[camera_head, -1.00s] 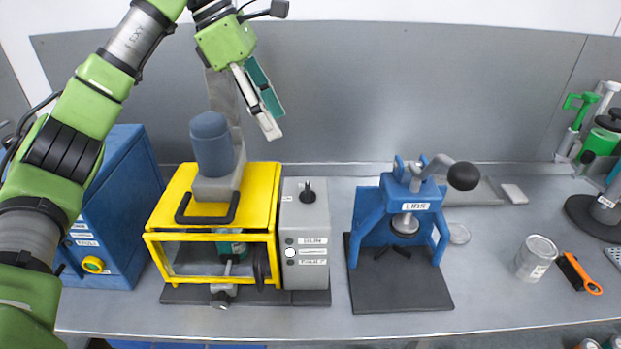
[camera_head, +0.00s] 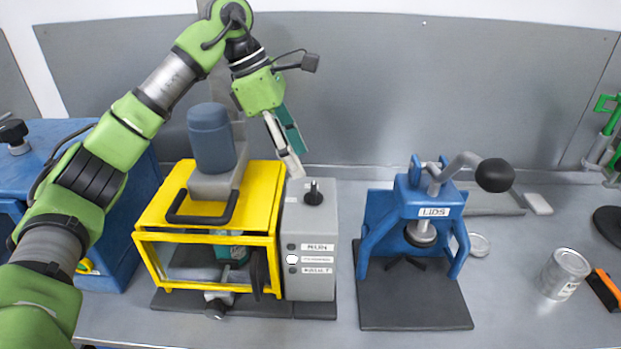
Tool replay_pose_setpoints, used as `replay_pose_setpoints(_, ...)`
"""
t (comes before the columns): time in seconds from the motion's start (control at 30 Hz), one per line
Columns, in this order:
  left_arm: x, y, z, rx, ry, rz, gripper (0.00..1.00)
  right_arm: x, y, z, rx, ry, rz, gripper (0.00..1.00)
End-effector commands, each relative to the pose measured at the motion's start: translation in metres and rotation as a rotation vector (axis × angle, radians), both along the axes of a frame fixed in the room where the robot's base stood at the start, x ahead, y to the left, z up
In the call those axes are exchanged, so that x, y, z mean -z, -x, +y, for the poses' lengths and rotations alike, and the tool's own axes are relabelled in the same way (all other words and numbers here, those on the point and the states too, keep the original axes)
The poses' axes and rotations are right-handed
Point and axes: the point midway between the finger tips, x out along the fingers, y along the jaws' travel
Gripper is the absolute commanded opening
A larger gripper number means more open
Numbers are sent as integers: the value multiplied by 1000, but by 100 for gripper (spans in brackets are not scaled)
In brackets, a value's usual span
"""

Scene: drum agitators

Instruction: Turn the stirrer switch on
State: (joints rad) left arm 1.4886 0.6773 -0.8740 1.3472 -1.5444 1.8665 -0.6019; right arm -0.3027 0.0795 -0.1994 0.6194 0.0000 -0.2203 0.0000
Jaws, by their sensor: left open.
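The stirrer is a yellow frame machine (camera_head: 160,212) with a blue-grey motor on top. A grey control box (camera_head: 311,240) stands against its right side. A black knob switch (camera_head: 313,193) sits on top of the box; its exact setting is too small to tell. The box front has a few small buttons and labels. My left gripper (camera_head: 296,160) is open and empty. It points down above and behind the box, a little up and left of the knob, and appears apart from it. My right gripper is out of view.
A blue lid press (camera_head: 405,215) with a black-knobbed lever stands right of the box. A metal can (camera_head: 565,273) and an orange-black brush (camera_head: 603,290) lie farther right. A blue cabinet (camera_head: 110,255) is at left. Bare bench (camera_head: 345,315) shows between the machine and the press.

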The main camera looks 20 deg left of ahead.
Motion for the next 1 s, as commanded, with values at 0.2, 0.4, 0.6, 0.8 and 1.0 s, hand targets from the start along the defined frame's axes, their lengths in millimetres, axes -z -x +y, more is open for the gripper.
replay_pose_setpoints(0.2,39,-4,-16,1,0,4,50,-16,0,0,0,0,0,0)
replay_pose_setpoints(0.4,62,-7,-25,0,1,2,50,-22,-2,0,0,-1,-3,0)
replay_pose_setpoints(0.6,69,-8,-27,-1,0,0,50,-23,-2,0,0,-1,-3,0)
replay_pose_setpoints(0.8,69,-8,-27,-1,0,0,47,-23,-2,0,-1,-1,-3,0)
replay_pose_setpoints(1.0,69,-8,-27,-1,0,0,12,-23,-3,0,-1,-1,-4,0)
